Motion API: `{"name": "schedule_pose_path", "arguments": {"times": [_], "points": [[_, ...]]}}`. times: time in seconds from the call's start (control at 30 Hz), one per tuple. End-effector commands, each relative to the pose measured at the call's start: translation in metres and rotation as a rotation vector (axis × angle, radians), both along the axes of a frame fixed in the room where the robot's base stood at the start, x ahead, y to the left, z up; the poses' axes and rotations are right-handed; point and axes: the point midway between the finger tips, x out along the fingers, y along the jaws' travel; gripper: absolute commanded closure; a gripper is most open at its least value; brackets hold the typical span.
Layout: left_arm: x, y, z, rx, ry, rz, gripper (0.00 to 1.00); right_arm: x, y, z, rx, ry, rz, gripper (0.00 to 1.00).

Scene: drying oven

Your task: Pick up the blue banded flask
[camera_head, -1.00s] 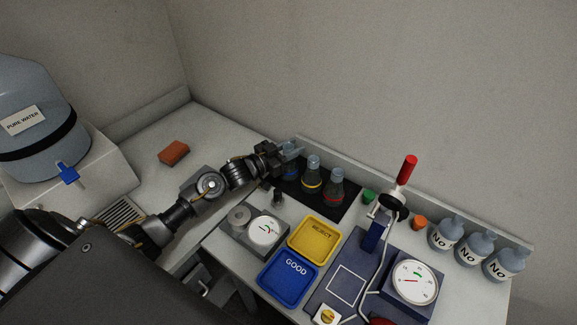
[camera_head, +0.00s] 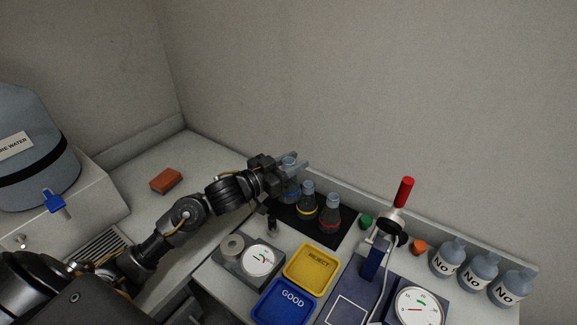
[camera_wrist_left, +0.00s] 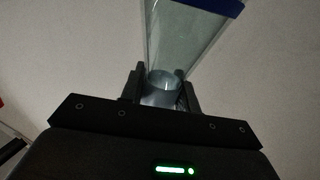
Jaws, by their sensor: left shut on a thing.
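The blue banded flask (camera_head: 289,192) is at the back left end of the black mat (camera_head: 287,221) in the head view. My left gripper (camera_head: 287,165) is shut on its neck. In the left wrist view the gripper (camera_wrist_left: 163,85) has the flask neck between its fingers, and the clear body (camera_wrist_left: 183,40) with its blue band (camera_wrist_left: 222,5) shows beyond. The flask looks close to the mat; I cannot tell whether its base touches it. A yellow banded flask (camera_head: 306,203) and a red banded flask (camera_head: 330,216) stand to its right. My right gripper is not in view.
In front are a dial scale (camera_head: 258,258), a yellow REJECT tray (camera_head: 312,268) and a blue GOOD tray (camera_head: 285,303). A stand with a red handle (camera_head: 404,190) and several bottles (camera_head: 447,260) are to the right. A brick-coloured block (camera_head: 166,181) lies left.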

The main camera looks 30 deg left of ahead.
Motion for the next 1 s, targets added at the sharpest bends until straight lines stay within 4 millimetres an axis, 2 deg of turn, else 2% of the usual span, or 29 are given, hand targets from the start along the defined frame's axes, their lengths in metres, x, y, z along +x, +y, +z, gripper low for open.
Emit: {"name": "schedule_pose_path", "arguments": {"times": [0.2, 0.4, 0.77, 1.0], "points": [[-0.027, -0.024, 0.016, -0.002, -0.004, -0.001, 1.00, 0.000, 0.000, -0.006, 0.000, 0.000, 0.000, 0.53], [-0.045, -0.040, 0.027, -0.002, -0.002, -0.001, 1.00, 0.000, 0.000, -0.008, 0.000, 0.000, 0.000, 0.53], [-0.054, -0.049, 0.034, -0.007, -0.002, 0.024, 1.00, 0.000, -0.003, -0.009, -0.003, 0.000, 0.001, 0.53], [-0.063, -0.046, 0.035, -0.014, 0.006, 0.187, 1.00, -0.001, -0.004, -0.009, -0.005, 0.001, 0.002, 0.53]]}}
